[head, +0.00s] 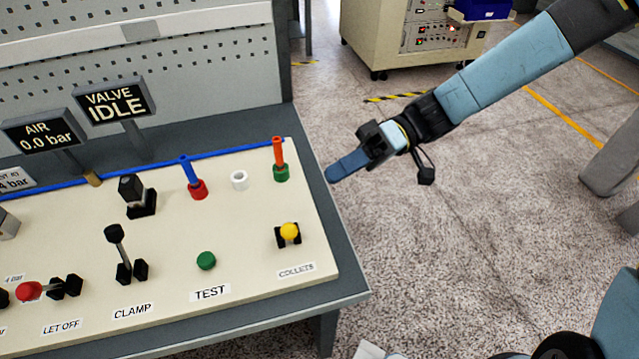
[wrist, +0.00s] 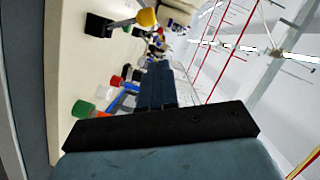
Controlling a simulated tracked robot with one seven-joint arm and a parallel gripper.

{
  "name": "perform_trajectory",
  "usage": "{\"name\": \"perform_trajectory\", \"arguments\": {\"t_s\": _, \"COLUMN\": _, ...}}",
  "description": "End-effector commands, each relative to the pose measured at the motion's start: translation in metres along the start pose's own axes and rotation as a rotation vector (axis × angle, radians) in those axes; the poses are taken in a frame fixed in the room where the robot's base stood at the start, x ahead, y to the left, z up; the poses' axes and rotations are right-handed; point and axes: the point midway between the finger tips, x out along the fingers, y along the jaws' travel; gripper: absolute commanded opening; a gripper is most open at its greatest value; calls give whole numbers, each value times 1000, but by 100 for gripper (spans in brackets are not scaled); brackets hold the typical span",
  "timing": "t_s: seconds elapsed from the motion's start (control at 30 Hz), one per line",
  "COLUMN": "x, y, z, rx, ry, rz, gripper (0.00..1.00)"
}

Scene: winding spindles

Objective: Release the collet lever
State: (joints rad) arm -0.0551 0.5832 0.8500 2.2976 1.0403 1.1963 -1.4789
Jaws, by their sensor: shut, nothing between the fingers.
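The collet lever (head: 289,231) has a yellow ball knob and a black bracket, above the COLLETS label (head: 296,270) at the panel's right end. In the wrist view the yellow knob (wrist: 146,17) stands out from its black base (wrist: 98,25) near the top. In the head view the knob hides most of the lever's shaft, so its tilt is hard to tell. My gripper (head: 334,174) is shut and empty, off the panel's right edge, above and right of the lever and apart from it. Its blue fingers also show in the wrist view (wrist: 157,88).
The red-green post (head: 279,155) stands on the panel closest to my gripper. A white ring (head: 239,180), green TEST button (head: 206,261) and CLAMP lever (head: 118,250) lie further left. A sign (head: 115,101) reads VALVE IDLE, another (head: 43,137) AIR 0.0 bar.

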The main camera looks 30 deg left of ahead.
Motion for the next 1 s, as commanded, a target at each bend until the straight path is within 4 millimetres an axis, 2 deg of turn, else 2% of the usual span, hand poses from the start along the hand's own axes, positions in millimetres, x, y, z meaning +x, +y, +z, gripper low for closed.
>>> {"name": "perform_trajectory", "arguments": {"t_s": 0.1, "x": -22, "y": 0, "z": 0, "rx": 0, "ry": 3, "rz": 2, "gripper": 0}}
{"name": "perform_trajectory", "arguments": {"t_s": 0.3, "x": -43, "y": -1, "z": 0, "rx": 0, "ry": 2, "rz": 1, "gripper": 0}}
{"name": "perform_trajectory", "arguments": {"t_s": 1.0, "x": -50, "y": -1, "z": 2, "rx": 8, "ry": -4, "rz": 14, "gripper": 0}}
